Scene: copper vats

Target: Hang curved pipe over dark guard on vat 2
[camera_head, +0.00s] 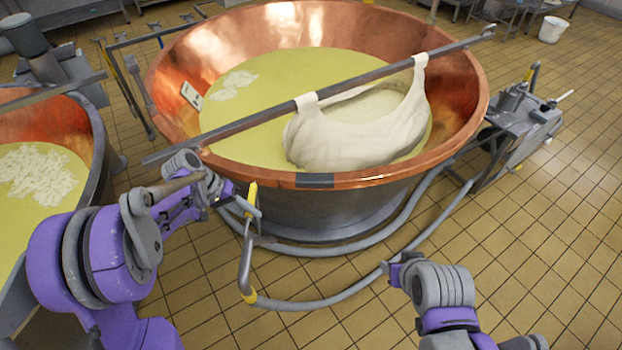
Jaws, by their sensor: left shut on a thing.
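The curved pipe (245,262) is a grey metal tube with yellow ends, in front of the large copper vat (455,125). Its upper yellow end points up, and its lower yellow end joins a grey hose. My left gripper (238,205) is shut on the pipe near its upper part, outside the vat and left of the guard. The dark guard (314,181) is a short patch on the vat's front rim. The pipe is apart from the guard, below and left of it. My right gripper (390,268) is over the floor at lower right; its finger opening is unclear.
A long bar (250,118) lies across the vat with a white cloth (345,140) hanging from it. The hose (345,297) loops over the tiled floor to a pump cart (515,130) at right. Another vat (90,125) stands at left.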

